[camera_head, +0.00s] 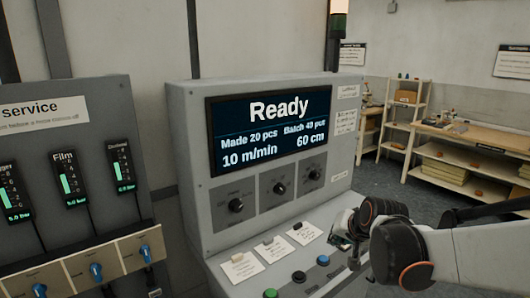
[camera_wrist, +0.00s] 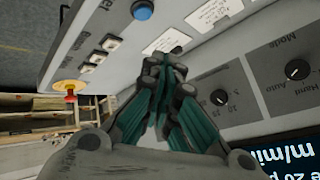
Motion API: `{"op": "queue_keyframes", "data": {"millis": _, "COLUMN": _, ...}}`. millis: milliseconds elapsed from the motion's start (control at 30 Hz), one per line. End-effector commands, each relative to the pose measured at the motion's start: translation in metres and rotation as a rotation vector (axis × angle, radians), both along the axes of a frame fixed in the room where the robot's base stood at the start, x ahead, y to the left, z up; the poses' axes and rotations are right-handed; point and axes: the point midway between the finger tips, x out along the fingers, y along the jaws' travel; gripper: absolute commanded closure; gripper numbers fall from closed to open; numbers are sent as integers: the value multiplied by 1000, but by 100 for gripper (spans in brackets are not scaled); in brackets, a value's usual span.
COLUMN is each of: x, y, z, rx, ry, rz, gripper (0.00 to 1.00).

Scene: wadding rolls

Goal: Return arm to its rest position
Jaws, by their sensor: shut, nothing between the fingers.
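My arm (camera_head: 455,255) reaches in from the right in the head view, bent at a dark joint. My gripper (camera_head: 350,240) is at the right front of the grey control console (camera_head: 185,130), near its sloped button panel. In the wrist view my gripper (camera_wrist: 165,65) is shut, its fingertips together and nothing between them. Behind the fingers are the panel with a blue button (camera_wrist: 142,10) and several dark knobs. I cannot tell whether the fingertips touch the console. The console's screen (camera_head: 270,125) reads "Ready", "Made 20 pcs", "10 m/min" and "60 cm".
A service panel (camera_head: 70,120) with gauges and blue knobs (camera_head: 96,271) stands at the left. Green (camera_head: 270,293) and black (camera_head: 299,276) buttons lie on the console front. Wooden shelves (camera_head: 405,120) and a workbench (camera_head: 480,137) stand at the back right, with open floor (camera_head: 385,180) before them.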

Motion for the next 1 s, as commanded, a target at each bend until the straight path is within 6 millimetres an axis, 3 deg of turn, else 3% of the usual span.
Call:
{"op": "queue_keyframes", "data": {"millis": 33, "x": -17, "y": 2, "z": 8, "rx": -20, "ry": 5, "rz": 16, "gripper": 100}}
{"op": "queue_keyframes", "data": {"millis": 300, "x": -95, "y": 6, "z": 36, "rx": -136, "ry": 30, "rz": 104, "gripper": 100}}
{"op": "queue_keyframes", "data": {"millis": 700, "x": -208, "y": 4, "z": 40, "rx": -303, "ry": 69, "rz": 232, "gripper": 100}}
{"op": "queue_keyframes", "data": {"millis": 800, "x": -230, "y": 3, "z": 36, "rx": -337, "ry": 77, "rz": 257, "gripper": 100}}
{"op": "queue_keyframes", "data": {"millis": 1000, "x": -252, "y": 1, "z": 31, "rx": -375, "ry": 88, "rz": 287, "gripper": 100}}
